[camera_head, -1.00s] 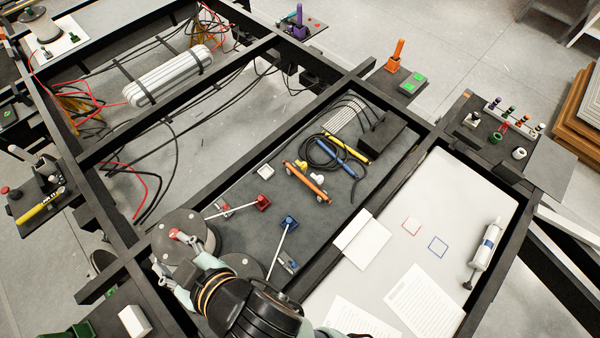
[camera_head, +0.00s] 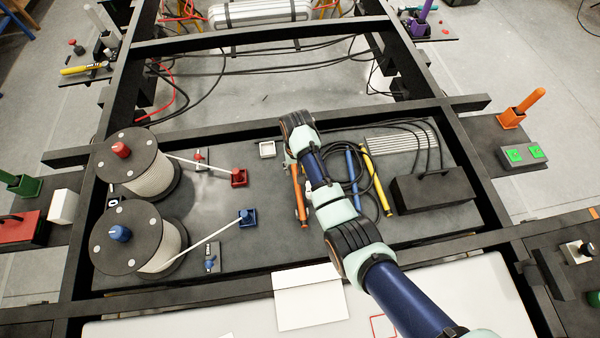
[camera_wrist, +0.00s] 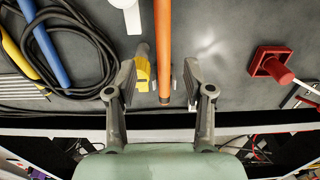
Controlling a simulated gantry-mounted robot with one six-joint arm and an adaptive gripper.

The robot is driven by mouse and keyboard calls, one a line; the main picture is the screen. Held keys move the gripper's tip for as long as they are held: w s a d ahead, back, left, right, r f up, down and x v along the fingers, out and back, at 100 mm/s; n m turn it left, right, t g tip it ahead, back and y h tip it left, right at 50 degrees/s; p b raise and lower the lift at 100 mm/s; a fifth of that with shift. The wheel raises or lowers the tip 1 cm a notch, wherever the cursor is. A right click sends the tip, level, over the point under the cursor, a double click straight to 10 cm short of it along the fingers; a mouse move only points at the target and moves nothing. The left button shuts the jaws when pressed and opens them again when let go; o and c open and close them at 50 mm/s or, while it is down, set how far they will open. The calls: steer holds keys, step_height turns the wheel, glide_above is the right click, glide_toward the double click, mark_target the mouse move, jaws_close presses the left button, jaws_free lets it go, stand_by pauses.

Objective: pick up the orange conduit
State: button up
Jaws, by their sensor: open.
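The orange conduit (camera_head: 300,196) lies on the dark grey panel, partly hidden by my arm in the head view. In the wrist view the conduit (camera_wrist: 163,45) runs up and down the picture, its lower end between my open fingers. My gripper (camera_wrist: 158,82) is open, with one finger on each side of the conduit and neither visibly touching it. A yellow piece (camera_wrist: 143,68) sits just left of the conduit, close to the left finger. My arm hides the gripper in the head view.
A blue tube (camera_head: 352,178), a yellow tube (camera_head: 376,180) and coiled black cable lie right of my arm. A red block (camera_head: 239,177) and a blue block (camera_head: 247,216) stand left, tied by white rods to two spools (camera_head: 150,174). A black box (camera_head: 436,191) stands right.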

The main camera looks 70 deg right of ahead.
mark_target(297, 185)
steer(key=shift+w+a+f+b, duration=0.1)
steer(key=shift+f+b, duration=0.05)
steer(key=shift+f, duration=0.35)
steer(key=shift+w+a+f+b, duration=0.1)
steer(key=shift+f+b, duration=0.05)
steer(key=shift+f, duration=0.35)
step_height(297, 185, down, 6)
steer(key=shift+d+r+b, duration=0.1)
steer(key=shift+r+b, duration=0.05)
steer(key=shift+b, duration=0.8)
jaws_close()
